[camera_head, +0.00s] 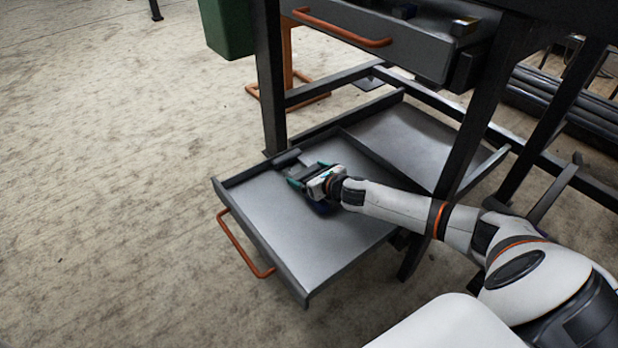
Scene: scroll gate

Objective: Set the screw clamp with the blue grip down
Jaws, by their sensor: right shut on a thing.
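My right gripper (304,175) reaches from the right into the pulled-out lower drawer (340,242) and is low over its floor, near the far left corner. It is shut on the screw clamp, which is mostly hidden by the gripper. A dark blue part (320,208), seemingly the clamp's blue grip, shows just below the gripper. A dark grey part (288,159) shows beyond the fingers, by the drawer's far wall. I cannot tell whether the clamp touches the drawer floor. My left gripper is not in view.
The lower drawer has an orange handle (243,245) at its front, and its floor is bare nearer to me. An upper drawer (400,42) is open above, holding small items. A black table leg (270,75) stands beside the lower drawer. A green bin (226,26) stands behind.

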